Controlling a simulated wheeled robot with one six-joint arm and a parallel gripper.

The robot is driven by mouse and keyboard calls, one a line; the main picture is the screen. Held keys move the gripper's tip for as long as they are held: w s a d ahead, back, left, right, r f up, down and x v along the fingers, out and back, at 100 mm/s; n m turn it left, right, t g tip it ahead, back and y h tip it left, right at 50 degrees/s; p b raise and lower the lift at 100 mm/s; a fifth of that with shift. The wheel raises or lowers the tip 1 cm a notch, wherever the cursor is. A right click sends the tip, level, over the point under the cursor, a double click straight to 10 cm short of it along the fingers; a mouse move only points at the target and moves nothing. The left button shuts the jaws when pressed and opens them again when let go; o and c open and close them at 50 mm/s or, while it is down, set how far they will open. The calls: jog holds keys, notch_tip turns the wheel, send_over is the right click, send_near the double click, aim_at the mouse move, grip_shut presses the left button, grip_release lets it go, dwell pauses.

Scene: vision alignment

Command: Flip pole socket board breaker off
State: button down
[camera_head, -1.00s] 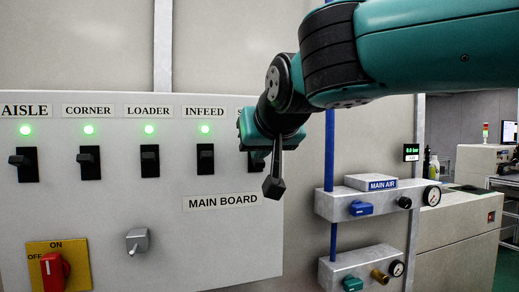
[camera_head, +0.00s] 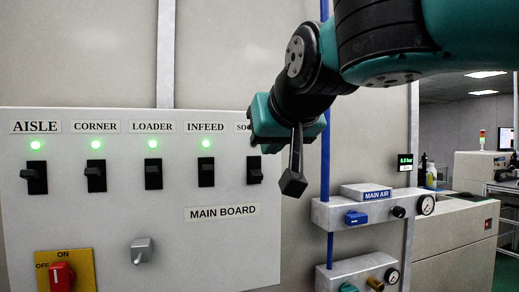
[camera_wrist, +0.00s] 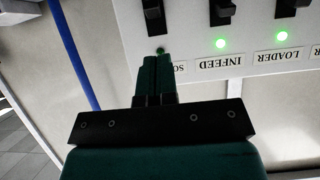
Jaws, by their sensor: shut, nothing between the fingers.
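The rightmost breaker (camera_head: 254,170) on the main board (camera_head: 150,215) has a black plate and a small lever. Its label (camera_head: 242,127) shows only "SO"; my gripper covers the rest. In the wrist view this breaker (camera_wrist: 153,17) lies just beyond my fingertips. A small lamp spot by the fingertips looks dark there, unlike the green lamp (camera_wrist: 222,43) of the INFEED breaker. My gripper (camera_wrist: 158,56) is shut and empty. In the head view its end (camera_head: 252,138) is just above the breaker, near the board face. I cannot tell whether it touches.
AISLE, CORNER, LOADER and INFEED breakers (camera_head: 206,172) stand in a row, each with a lit green lamp. Below are a grey toggle (camera_head: 141,250) and a red rotary switch (camera_head: 62,276). The MAIN AIR unit (camera_head: 365,208) and a blue pipe (camera_head: 325,170) are to the right.

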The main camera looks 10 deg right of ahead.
jog(key=shift+v, duration=1.25)
jog(key=shift+f, duration=0.15)
jog(key=s+d+f+n+g, duration=0.2)
jog(key=s+f+g, duration=0.1)
jog(key=f, duration=0.6)
jog(key=s+d+f+n+g, duration=0.1)
jog(key=s+d+f+g, duration=0.2)
jog(key=f, duration=0.5)
jog(key=s+f+n+g+y, duration=0.2)
jog(key=s+f+g, duration=0.4)
jog(key=s+f, duration=0.4)
jog(key=s, duration=0.4)
jog(key=shift+s+d+f, duration=0.2)
